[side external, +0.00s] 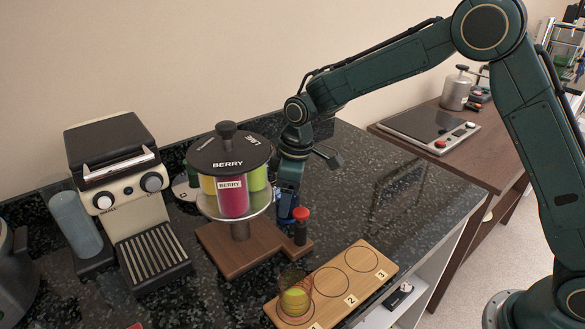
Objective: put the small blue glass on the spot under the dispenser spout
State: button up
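The dispenser (229,150) is a round carousel with a black lid marked BERRY. It holds coloured canisters, with the pink BERRY canister (233,197) facing the camera, on a wooden base (228,254). My gripper (287,213) points down at the dispenser's right side, close behind a red-topped post (301,222). A small patch of blue (286,204) shows at the fingers. It may be the small blue glass, but I cannot tell it surely from the gripper. The spout and the spot under it are hidden from this side.
A wooden board (334,283) with numbered rings lies in front; a clear glass with a yellow-green ball-like thing (295,300) stands on ring 1. Rings 2 and 3 are empty. A coffee machine (122,190) stands left. The dark counter (400,200) is clear to the right.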

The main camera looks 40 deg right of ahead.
jog(key=shift+r, duration=0.1)
notch_tip(320, 180, up, 12)
jog(key=s+d, duration=0.1)
jog(key=shift+s+d, duration=0.15)
dwell(0.7)
dwell(0.5)
jog(key=s+d+r+m+t, duration=0.1)
jog(key=s+d+r+m, duration=0.1)
jog(key=s+d+r, duration=0.35)
jog(key=s+d+r+m+t, duration=0.1)
jog(key=s+d+r+m, duration=0.15)
jog(key=s, duration=0.65)
jog(key=s+d+f+m+t, duration=0.1)
jog(key=s+d+m, duration=0.1)
jog(key=s, duration=0.6)
jog(key=s+d+f+m+t+h, duration=0.1)
jog(key=s+d+f+m, duration=0.1)
jog(key=s, duration=0.6)
jog(key=shift+s+d, duration=0.2)
jog(key=shift+d, duration=0.05)
